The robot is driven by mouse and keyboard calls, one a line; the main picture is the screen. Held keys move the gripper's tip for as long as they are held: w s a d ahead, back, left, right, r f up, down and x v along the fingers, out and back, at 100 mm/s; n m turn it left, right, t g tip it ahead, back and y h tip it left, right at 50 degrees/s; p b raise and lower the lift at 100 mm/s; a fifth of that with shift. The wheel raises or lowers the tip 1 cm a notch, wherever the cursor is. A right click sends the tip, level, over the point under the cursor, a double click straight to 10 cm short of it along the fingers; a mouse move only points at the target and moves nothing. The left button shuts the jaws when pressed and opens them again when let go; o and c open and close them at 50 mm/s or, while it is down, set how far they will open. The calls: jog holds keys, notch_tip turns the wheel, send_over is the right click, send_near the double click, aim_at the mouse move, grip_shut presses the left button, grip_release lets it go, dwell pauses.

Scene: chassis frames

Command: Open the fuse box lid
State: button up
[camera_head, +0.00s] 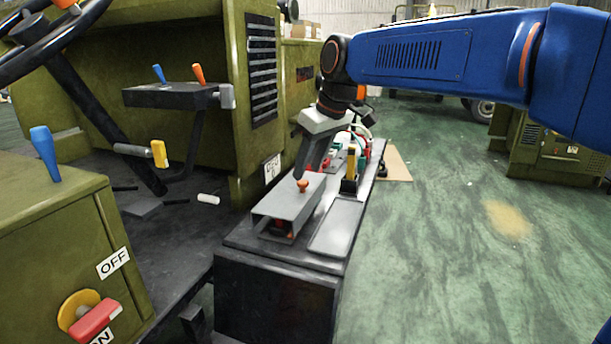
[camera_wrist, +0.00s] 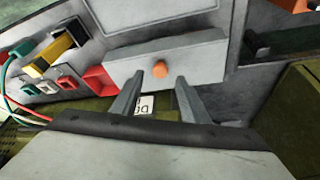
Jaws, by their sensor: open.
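The fuse box is a grey box on the dark ledge, with a grey lid (camera_head: 283,203) on top. An orange knob (camera_head: 303,186) stands on the lid near its far end. The box's near end shows something red and dark inside. My gripper (camera_head: 302,174) points down over the knob, its tips close to it. In the wrist view the lid (camera_wrist: 195,60) and the orange knob (camera_wrist: 160,69) show ahead of my gripper (camera_wrist: 160,76). Its two fingers are apart, one to each side of the knob in the picture, with nothing gripped. Whether they touch the knob cannot be told.
A flat grey plate (camera_head: 337,226) lies right of the box. Behind it stand a yellow-and-black part (camera_head: 350,170) and red and green connectors with wires. The olive machine panel (camera_head: 262,100) rises on the left. Green floor (camera_head: 440,230) lies open to the right.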

aim_at(302, 181)
jog(key=shift+x, duration=1.8)
jog(key=shift+c, duration=0.2)
grip_shut()
jog(key=shift+r, duration=0.1)
jog(key=shift+w+a+r+g+h, duration=0.15)
jog(key=shift+a+r+g+h, duration=0.15)
jog(key=shift+a+r+h, duration=0.25)
jog(key=shift+w+a+r+g+h, duration=0.15)
jog(key=shift+a+r+g+h, duration=0.2)
jog(key=shift+h, duration=0.4)
jog(key=shift+w+a+r+g+h, duration=0.25)
jog(key=shift+a+r+h, duration=0.2)
jog(key=shift+a+h, duration=0.25)
jog(key=shift+w+a+r+g+h, duration=0.2)
jog(key=shift+a+r+h, duration=0.25)
jog(key=shift+h, duration=0.35)
